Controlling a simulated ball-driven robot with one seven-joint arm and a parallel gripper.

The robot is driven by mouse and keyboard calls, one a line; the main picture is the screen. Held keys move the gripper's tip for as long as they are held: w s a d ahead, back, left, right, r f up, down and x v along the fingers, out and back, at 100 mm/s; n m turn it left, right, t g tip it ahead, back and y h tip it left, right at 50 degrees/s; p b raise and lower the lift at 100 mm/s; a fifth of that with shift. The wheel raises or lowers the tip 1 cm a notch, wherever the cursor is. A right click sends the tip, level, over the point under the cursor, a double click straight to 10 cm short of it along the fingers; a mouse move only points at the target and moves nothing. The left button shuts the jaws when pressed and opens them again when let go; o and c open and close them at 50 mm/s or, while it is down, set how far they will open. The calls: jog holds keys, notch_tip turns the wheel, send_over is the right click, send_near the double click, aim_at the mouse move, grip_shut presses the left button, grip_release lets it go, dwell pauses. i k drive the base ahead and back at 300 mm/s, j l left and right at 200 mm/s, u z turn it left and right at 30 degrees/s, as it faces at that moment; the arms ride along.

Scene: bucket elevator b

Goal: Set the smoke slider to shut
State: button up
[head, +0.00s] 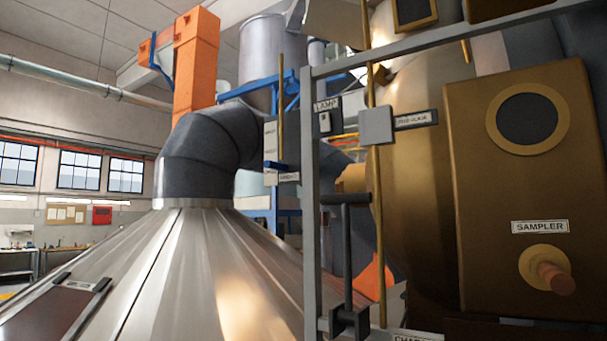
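My gripper does not show in the head view.
A grey frame post (311,200) carries a lamp switch (325,122). A black T-handle (346,198) stands right of it, before a brass drum with a sampler panel (480,190). A silver cone hood (180,270) with a dark duct (205,155) fills the left.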

aim_at(275, 166)
jog(key=i+j+z, duration=0.2)
jog(key=i, duration=1)
jog(key=l, duration=0.1)
